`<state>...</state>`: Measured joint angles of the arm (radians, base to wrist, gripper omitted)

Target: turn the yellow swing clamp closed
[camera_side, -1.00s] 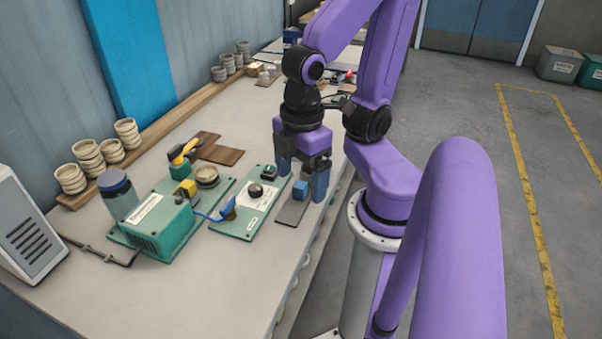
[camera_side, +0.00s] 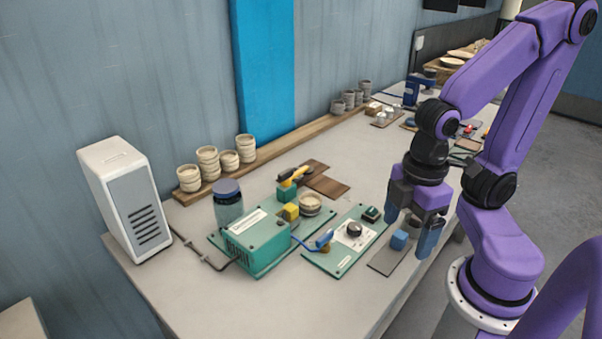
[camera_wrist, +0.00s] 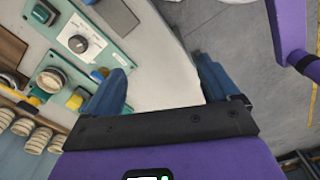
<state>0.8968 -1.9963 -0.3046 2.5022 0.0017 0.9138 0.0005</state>
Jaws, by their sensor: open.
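My gripper (camera_side: 411,226) is open, fingers pointing down, well to the right of the clamp near the bench's front edge. In the wrist view the two blue fingers (camera_wrist: 160,80) are apart, with only bare bench and floor between them.
A blue cube (camera_side: 399,240) on a dark plate (camera_side: 383,262) is close to my gripper. Stacked cups (camera_side: 208,162) line the wall.

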